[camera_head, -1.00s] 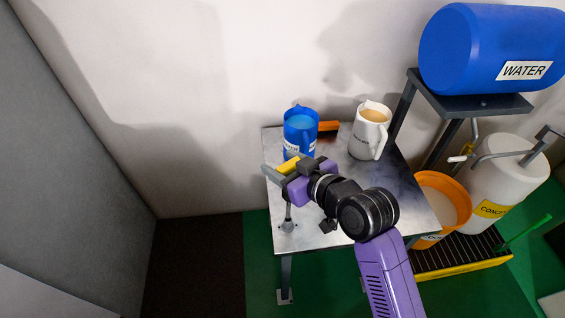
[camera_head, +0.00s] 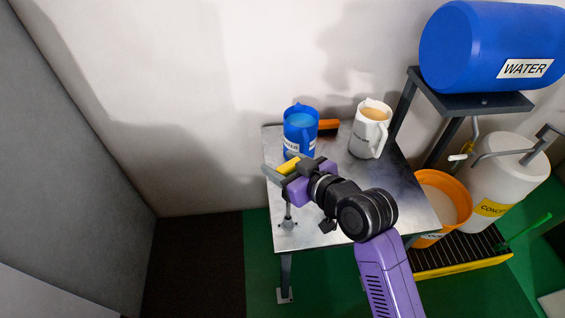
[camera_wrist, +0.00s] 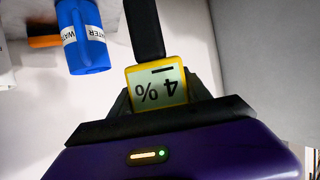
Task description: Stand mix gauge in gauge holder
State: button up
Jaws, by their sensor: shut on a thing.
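The mix gauge (camera_head: 289,166) is a small yellow device held between the jaws of my gripper (camera_head: 283,166), over the table's left side. In the wrist view the gauge (camera_wrist: 158,86) shows a pale screen reading 4 %, upside down, with a dark bar running up from it. My gripper is shut on it. A small grey stand with a thin post and a round foot, which looks like the gauge holder (camera_head: 288,224), is on the table just below my gripper in the picture. Its top is hidden by the gripper, so I cannot tell whether the gauge touches it.
On the metal table (camera_head: 330,228), a blue water jug (camera_head: 299,126) stands behind the gripper, an orange-and-black item (camera_head: 328,126) beside it, and a white jug (camera_head: 369,130) further right. An orange bucket (camera_head: 441,195) and white container (camera_head: 505,172) are right of the table.

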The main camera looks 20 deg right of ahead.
jog(key=shift+f+b, duration=1.55)
jog(key=shift+f, duration=0.75)
jog(key=shift+r+p, duration=0.1)
jog(key=shift+p, duration=0.25)
dwell(1.2)
dwell(0.5)
jog(key=o, duration=1.7)
jog(key=shift+c, duration=0.2)
jog(key=v, duration=0.7)
jog(key=shift+s+b, duration=0.3)
jog(key=shift+s, duration=0.1)
jog(key=shift+d+r, duration=0.1)
